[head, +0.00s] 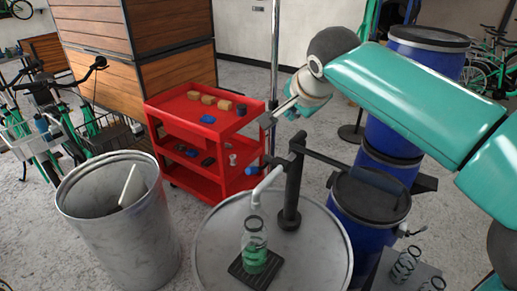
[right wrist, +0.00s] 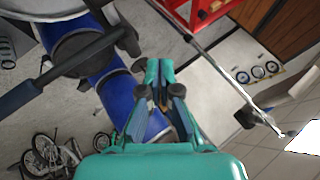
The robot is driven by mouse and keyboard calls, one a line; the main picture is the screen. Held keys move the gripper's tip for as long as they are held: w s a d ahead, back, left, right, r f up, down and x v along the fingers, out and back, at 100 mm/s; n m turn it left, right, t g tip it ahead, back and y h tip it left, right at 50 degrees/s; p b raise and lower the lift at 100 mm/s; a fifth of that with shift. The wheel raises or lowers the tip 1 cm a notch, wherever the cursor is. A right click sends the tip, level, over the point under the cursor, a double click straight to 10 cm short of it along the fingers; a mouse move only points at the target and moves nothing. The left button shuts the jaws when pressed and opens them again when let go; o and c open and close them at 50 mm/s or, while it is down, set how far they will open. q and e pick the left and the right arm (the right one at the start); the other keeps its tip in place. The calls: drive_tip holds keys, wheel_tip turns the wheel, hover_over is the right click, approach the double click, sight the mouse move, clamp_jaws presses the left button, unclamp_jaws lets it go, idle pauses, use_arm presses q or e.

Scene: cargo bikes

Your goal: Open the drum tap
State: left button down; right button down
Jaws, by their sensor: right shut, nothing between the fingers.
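My right gripper (head: 268,119) hangs in the air above the round grey drum (head: 213,240), in front of the red trolley. Its fingers are together and empty, as the right wrist view also shows (right wrist: 160,72). A black post (head: 290,190) stands on the grey drum, with a long dark lever (head: 338,164) reaching right. A pale bent spout (head: 266,183) points down over a glass bottle (head: 255,245) with green contents. A small tap-like fitting (head: 405,231) shows on the blue drum (head: 345,225) at right; I cannot tell which fitting is the drum tap. My gripper touches neither.
A red trolley (head: 205,133) holds small blocks and tools. A grey bin (head: 120,235) stands at left. More blue drums (head: 425,60) are stacked behind my right arm. A thin metal pole (head: 275,45) rises close to my right gripper. Bottles (head: 404,265) stand at lower right.

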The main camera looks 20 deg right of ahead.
drive_tip(key=s+a+r+g+p, duration=0.1)
drive_tip(key=s+a+r+g, duration=0.25)
drive_tip(key=s+a, duration=0.25)
hover_over(256, 168)
drive_tip(key=s+d, duration=0.1)
drive_tip(key=d, duration=0.2)
drive_tip(key=shift+m+y, duration=0.3)
drive_tip(key=shift+y, duration=0.1)
wheel_tip(256, 168, down, 10)
drive_tip(key=shift+s+a+f, duration=0.1)
drive_tip(key=shift+s+f, duration=0.05)
drive_tip(key=a+f, duration=0.2)
drive_tip(key=shift+a+f+p, duration=0.25)
drive_tip(key=shift+f+p, duration=0.15)
drive_tip(key=shift+a, duration=0.1)
